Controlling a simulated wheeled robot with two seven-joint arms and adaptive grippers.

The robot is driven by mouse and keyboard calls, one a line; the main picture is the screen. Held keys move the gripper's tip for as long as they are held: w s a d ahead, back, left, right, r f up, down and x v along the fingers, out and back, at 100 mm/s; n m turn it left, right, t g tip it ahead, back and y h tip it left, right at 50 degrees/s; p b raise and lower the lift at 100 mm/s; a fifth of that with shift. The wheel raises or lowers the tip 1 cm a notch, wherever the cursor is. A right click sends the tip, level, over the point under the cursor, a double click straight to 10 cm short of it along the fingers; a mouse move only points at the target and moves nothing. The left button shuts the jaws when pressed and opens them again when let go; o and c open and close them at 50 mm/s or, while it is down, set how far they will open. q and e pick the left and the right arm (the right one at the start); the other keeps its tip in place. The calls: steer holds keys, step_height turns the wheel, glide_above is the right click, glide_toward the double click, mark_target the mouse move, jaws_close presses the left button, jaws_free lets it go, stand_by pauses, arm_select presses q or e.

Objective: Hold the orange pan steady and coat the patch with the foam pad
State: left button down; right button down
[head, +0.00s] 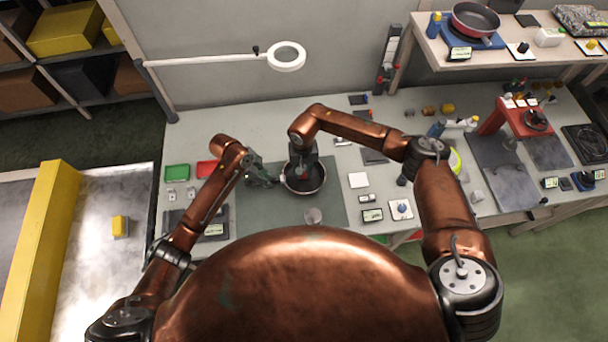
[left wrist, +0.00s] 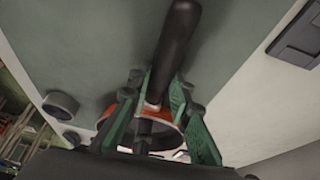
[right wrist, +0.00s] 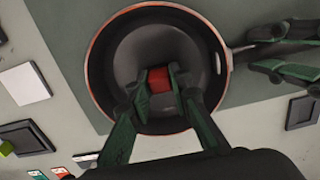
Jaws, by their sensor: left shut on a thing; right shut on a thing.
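The orange pan (head: 310,185), dark inside with an orange rim, sits on the green mat (head: 262,215); it fills the middle of the right wrist view (right wrist: 110,60). My left gripper (head: 272,181) is shut on its dark handle (left wrist: 178,45), left of the pan. My right gripper (head: 302,163) points down into the pan, shut on a small red block (right wrist: 160,82), apparently the foam pad's grip. The pad's underside is hidden, so I cannot tell whether it touches the pan floor. I cannot make out the patch.
Green (head: 177,172) and red (head: 206,168) trays lie at left. A magnifier lamp (head: 286,56) hangs behind.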

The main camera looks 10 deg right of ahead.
steer(key=shift+w, duration=0.8)
steer(key=shift+d, duration=0.35)
steer(key=shift+s+a, duration=0.1)
steer(key=shift+s, duration=1.65)
steer(key=shift+w, duration=1.65)
steer(key=shift+w+r, duration=0.1)
steer(key=shift+w, duration=0.1)
step_height(320, 180, up, 8)
steer(key=shift+f, duration=0.2)
steer(key=shift+s, duration=0.15)
